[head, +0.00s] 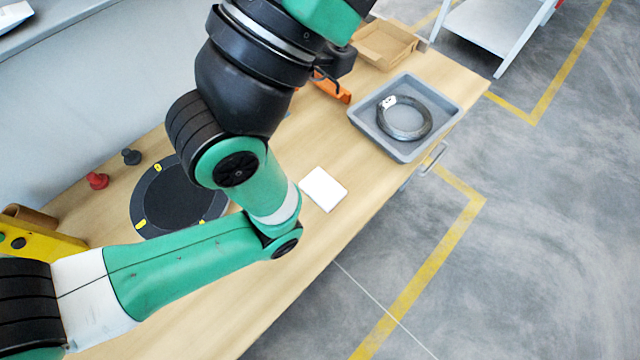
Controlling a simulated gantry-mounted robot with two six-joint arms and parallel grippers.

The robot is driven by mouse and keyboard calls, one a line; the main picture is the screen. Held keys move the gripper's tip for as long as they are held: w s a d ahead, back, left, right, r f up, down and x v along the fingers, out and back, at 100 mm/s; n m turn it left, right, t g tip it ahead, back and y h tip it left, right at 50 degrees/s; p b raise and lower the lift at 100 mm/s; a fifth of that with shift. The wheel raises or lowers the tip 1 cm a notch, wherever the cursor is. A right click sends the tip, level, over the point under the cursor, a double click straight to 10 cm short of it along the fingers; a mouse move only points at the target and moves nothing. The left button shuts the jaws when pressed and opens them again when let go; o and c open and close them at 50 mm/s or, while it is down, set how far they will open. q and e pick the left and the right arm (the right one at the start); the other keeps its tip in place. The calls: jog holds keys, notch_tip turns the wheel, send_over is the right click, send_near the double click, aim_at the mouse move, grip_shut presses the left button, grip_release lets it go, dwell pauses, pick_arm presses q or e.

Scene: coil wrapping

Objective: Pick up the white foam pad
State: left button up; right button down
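The white foam pad (323,188) lies flat on the wooden table, near the table's front edge in the middle of the head view. Nothing touches it. A green and black arm of mine crosses the view, and its elbow is just left of the pad.
A grey tray (359,118) holding a dark coil (427,127) stands right of the pad, with an open cardboard box (385,43) behind it. A round black mat (170,200), a red knob (97,181), a dark knob (131,156) and a yellow object (45,243) are at left.

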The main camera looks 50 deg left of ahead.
pick_arm(q)
jog(key=shift+o, duration=0.3)
jog(key=o, duration=0.6)
